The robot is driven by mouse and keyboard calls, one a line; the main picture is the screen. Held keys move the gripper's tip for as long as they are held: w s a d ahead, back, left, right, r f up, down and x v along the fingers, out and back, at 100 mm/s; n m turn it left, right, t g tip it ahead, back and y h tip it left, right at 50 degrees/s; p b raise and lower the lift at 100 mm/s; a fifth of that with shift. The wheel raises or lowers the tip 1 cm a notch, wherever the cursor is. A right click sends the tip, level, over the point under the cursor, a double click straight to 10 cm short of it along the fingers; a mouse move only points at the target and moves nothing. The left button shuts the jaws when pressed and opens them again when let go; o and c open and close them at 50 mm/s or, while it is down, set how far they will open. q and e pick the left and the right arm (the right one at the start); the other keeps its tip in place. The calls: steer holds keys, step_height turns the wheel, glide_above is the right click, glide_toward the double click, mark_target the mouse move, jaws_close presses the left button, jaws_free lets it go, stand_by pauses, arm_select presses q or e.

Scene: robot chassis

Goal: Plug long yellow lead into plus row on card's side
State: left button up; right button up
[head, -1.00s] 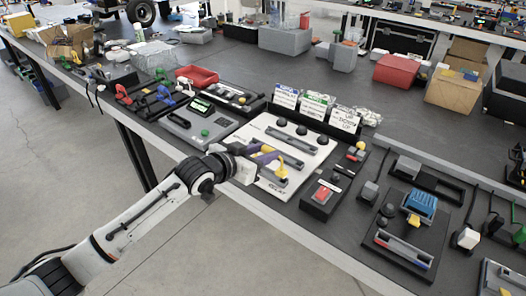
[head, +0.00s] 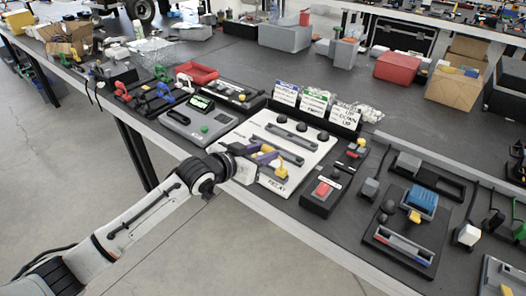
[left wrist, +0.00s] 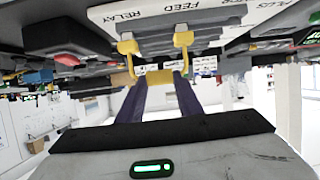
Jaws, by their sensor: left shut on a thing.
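My left gripper (head: 268,156), with purple fingers, is shut on the yellow lead (head: 281,173) over the near part of the white board (head: 308,163). In the left wrist view the gripper (left wrist: 160,84) pinches the lead's yellow middle (left wrist: 160,77). The lead's two bent yellow ends (left wrist: 127,46) reach toward the board (left wrist: 165,14), next to the RELAY and FEED labels. I cannot tell whether they touch or enter it. The board has grey rows (head: 284,142) and black knobs. Three cards (head: 315,101) stand behind it; their text is mostly too small to read. My right gripper is out of view.
A box with a red button (head: 322,190) stands right of the board. A grey device with a screen (head: 200,104) stands left of it, with a red tray (head: 197,73) behind. A blue block (head: 423,200) sits on a dark plate farther right. Open tabletop lies behind the cards.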

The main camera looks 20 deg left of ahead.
arm_select(q)
steer(key=shift+f, duration=0.5)
steer(key=shift+f+b, duration=0.4)
steer(key=o, duration=1.1)
steer(key=shift+r, duration=0.1)
steer(key=v, duration=1)
steer(key=shift+s+a+r, duration=0.1)
steer(key=shift+s, duration=0.05)
